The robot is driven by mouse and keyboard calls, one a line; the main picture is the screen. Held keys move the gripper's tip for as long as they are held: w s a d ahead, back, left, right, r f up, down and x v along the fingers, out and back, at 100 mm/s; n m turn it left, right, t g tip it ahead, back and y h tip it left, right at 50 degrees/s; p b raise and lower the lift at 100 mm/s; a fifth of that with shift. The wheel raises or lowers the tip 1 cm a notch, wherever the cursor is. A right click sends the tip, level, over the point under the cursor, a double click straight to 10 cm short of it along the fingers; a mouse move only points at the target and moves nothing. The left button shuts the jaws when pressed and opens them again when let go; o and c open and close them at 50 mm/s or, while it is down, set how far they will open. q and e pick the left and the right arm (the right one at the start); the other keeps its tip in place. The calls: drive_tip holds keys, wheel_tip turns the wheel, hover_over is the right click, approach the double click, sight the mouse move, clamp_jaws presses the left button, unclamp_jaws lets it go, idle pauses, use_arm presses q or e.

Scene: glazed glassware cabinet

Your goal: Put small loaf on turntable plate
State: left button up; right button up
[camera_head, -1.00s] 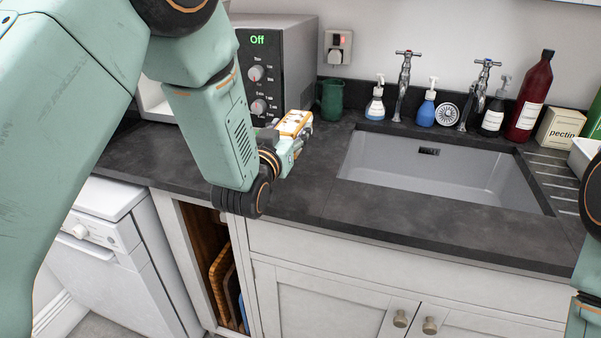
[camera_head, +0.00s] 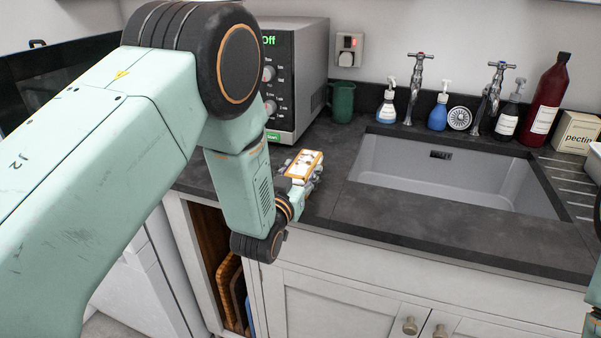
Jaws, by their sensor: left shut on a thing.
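My left gripper (camera_head: 308,172) is over the dark counter, between the microwave and the sink. It is shut on a small orange-edged block with a pale top, which seems to be the small loaf (camera_head: 304,163); its detail is too small to be sure. The microwave (camera_head: 298,75) stands behind and to the left of the gripper, its display reading "Off". My left arm covers its front opening, so the turntable plate is hidden. My right gripper is out of view; only a bit of my right arm shows at the right edge.
A dark panel, apparently the microwave's open door (camera_head: 60,75), stands at the far left. A green mug (camera_head: 342,101) stands right of the microwave. The sink (camera_head: 450,172) has taps and several bottles behind it. The counter by the gripper is clear.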

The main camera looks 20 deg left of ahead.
use_arm(q)
drive_tip(key=shift+s, duration=0.2)
drive_tip(key=o, duration=1.2)
drive_tip(key=shift+s, duration=0.1)
drive_tip(key=shift+o, duration=1.1)
drive_tip(key=shift+w+f, duration=0.1)
drive_tip(key=shift+w, duration=0.1)
drive_tip(key=shift+s, duration=0.1)
